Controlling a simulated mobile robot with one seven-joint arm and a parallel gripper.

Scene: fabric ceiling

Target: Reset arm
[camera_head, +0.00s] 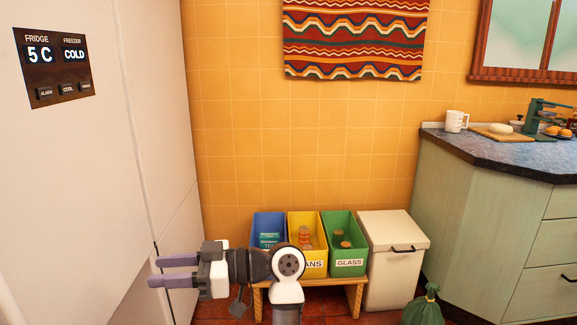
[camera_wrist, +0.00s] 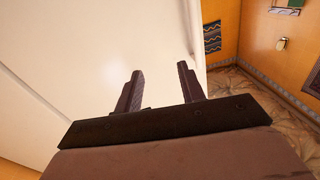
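My gripper (camera_head: 176,271) is at the lower left of the head view, at the end of my arm, which bends in from the bottom middle. Its two fingers point left toward the white fridge front and are parted with nothing between them. In the wrist view my gripper (camera_wrist: 160,90) also shows its two dark fingers apart and empty. The fridge (camera_wrist: 90,45) fills much of the wrist view beyond the fingers. Whether a fingertip touches the fridge I cannot tell.
The fridge (camera_head: 100,150) stands close on the left. Blue (camera_head: 268,222), yellow (camera_head: 305,219) and green (camera_head: 346,263) bins sit on a low wooden bench behind my arm. A white lidded bin (camera_head: 393,235), a green bag (camera_head: 424,309) and a counter (camera_head: 480,210) are to the right.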

